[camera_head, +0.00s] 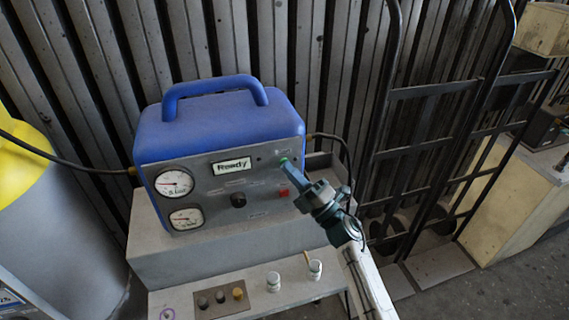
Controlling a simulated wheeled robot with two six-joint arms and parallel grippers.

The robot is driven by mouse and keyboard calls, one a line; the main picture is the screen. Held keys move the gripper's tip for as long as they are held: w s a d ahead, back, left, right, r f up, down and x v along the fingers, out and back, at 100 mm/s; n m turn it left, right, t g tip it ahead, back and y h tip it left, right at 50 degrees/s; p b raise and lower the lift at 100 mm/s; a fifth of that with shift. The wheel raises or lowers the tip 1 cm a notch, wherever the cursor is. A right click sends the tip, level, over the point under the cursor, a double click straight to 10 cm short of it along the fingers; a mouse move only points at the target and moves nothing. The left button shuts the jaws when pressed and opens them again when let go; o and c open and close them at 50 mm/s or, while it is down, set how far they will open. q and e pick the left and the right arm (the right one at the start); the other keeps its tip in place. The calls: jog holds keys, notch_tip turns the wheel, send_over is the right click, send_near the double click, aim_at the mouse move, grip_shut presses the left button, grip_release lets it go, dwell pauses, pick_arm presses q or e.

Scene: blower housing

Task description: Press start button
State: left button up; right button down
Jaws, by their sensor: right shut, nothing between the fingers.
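A blue machine (212,130) with a carrying handle stands on a grey bench, its grey front panel (230,199) facing me. My right gripper (287,167) is shut and empty. Its fingertips are at the green button and partly cover it; I cannot tell whether they touch or press it. The panel's small labels are too blurred to read. My left gripper is not in view.
Two round gauges (174,183) sit on the panel's left. A black hand truck (425,150) stands at right; a large cylinder with a yellow top (22,165) stands at left.

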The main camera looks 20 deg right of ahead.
dwell(0.6)
jog(key=shift+s, duration=0.5)
jog(key=s, duration=0.6)
jog(key=shift+d+p, duration=0.15)
jog(key=shift+p, duration=0.3)
dwell(0.4)
